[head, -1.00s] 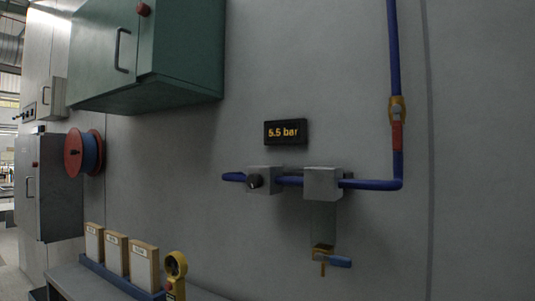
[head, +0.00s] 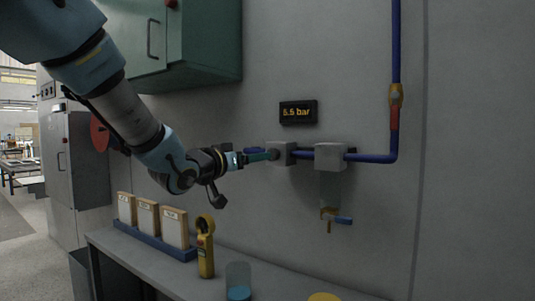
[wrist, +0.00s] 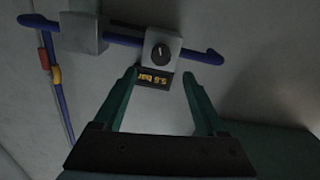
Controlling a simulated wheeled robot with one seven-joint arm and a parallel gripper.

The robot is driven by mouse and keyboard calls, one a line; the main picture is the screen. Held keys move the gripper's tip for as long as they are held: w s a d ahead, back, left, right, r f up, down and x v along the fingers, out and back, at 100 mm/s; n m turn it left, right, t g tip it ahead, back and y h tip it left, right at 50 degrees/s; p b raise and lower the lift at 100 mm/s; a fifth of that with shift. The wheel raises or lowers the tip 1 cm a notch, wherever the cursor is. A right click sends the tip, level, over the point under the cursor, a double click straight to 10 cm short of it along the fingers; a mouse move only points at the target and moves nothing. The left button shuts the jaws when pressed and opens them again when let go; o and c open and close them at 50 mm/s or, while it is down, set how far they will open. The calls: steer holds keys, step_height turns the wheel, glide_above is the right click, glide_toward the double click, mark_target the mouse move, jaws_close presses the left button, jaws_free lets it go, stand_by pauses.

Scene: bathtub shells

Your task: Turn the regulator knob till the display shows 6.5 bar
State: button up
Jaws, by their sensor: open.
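The regulator knob (wrist: 160,54) is a small dark round knob with a pale mark, on the front of a grey block (head: 287,147) on the blue pipe. The display (head: 298,112) above the block reads 5.5 bar; it shows upside down in the wrist view (wrist: 156,81). My gripper (head: 271,155) is open, with its green fingers pointing at the block. In the wrist view the knob is past the fingertips, between their lines, with nothing held. In the head view my fingers hide the knob, so contact cannot be told there.
A second grey block with a bowl (head: 331,156) and a blue-handled drain valve hangs to the right. A green cabinet (head: 195,50) is on the wall above my arm.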

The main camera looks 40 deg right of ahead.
steer(key=p+x, duration=0.2)
steer(key=x, duration=0.6)
jaws_close()
stand_by(0.5)
